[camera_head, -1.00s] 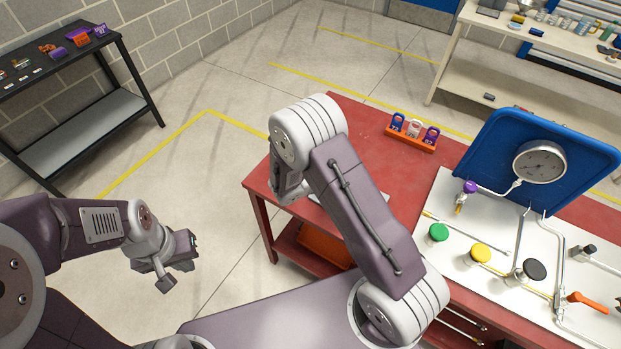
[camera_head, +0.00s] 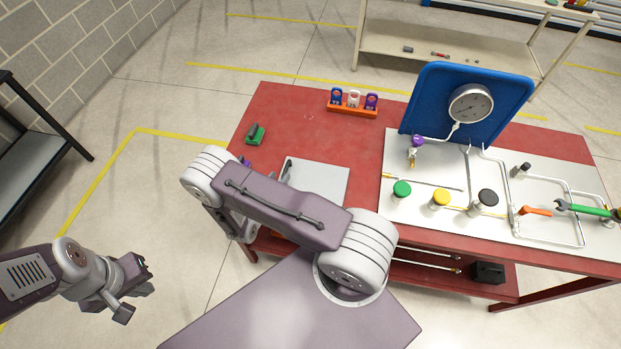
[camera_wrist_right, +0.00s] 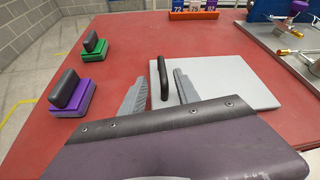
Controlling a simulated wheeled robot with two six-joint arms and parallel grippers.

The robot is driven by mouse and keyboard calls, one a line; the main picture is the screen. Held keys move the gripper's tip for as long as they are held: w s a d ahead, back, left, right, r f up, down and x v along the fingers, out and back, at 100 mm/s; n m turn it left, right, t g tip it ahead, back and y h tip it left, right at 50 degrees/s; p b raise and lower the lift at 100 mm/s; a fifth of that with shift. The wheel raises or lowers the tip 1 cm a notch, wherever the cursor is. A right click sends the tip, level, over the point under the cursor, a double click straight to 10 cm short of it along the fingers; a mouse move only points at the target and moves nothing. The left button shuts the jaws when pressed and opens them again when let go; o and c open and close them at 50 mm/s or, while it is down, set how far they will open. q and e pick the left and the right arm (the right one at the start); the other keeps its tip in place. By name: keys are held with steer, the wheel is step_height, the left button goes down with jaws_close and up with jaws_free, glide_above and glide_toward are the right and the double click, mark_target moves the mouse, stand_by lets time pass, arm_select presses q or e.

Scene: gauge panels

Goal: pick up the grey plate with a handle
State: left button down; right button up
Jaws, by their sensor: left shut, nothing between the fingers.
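The grey plate (camera_head: 325,180) lies flat on the red table, partly hidden by my right arm in the head view. In the right wrist view the plate (camera_wrist_right: 235,85) shows its dark upright handle (camera_wrist_right: 163,78) near its left edge. My right gripper (camera_wrist_right: 160,88) is open, its two grey fingers appearing on either side of the handle; I cannot tell whether they touch it. My left gripper (camera_head: 138,302) is shut and empty, over the floor left of the table.
A green block with a dark handle (camera_wrist_right: 94,46) and a purple one (camera_wrist_right: 72,95) stand left of the plate. Right is a white panel with valves (camera_head: 450,215) and a blue gauge board (camera_head: 430,100).

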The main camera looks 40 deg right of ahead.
mark_target(285, 171)
steer(key=shift+d+f, duration=0.1)
steer(key=shift+d, duration=0.25)
steer(key=p+x, duration=0.1)
steer(key=x, duration=0.3)
steer(key=shift+s+f+p, duration=0.2)
steer(key=shift+p, duration=0.2)
steer(key=shift+w+d+f, duration=0.15)
steer(key=shift+w+f, duration=0.05)
steer(key=shift+w, duration=0.05)
steer(key=shift+s, duration=0.1)
jaws_close()
stand_by(0.4)
